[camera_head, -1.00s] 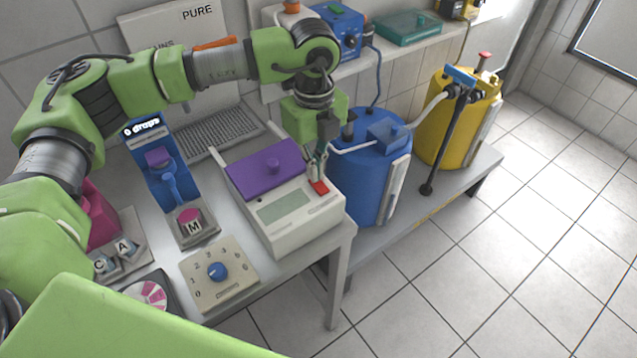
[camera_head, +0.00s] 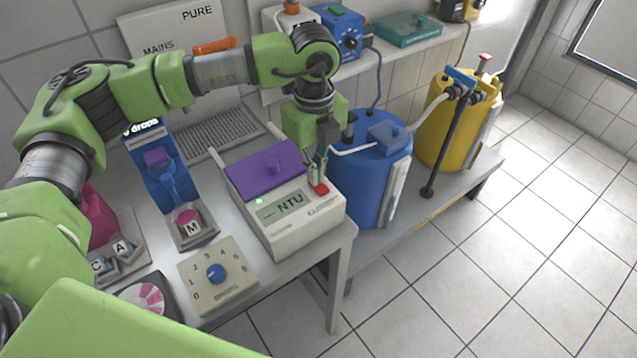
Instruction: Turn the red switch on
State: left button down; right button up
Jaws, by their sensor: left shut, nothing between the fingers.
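The red switch (camera_head: 321,189) sits at the right rear of the top of a white meter (camera_head: 300,230) with a purple lid (camera_head: 262,172). The meter's display (camera_head: 284,205) reads "— NTU", and a small green light (camera_head: 259,201) glows beside it. My left gripper (camera_head: 318,180) points down with its fingers shut and empty, right at the switch. I cannot tell whether the fingertips touch it. My right gripper is not in view.
A blue barrel (camera_head: 370,185) stands close to the right of the meter, and a yellow one (camera_head: 445,130) beyond. Floor at right is clear.

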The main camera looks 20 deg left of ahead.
pick_arm(q)
jog(key=shift+r+p, duration=0.3)
jog(key=shift+r, duration=0.25)
jog(key=shift+r+p, duration=1.3)
jog(key=shift+r, duration=1.55)
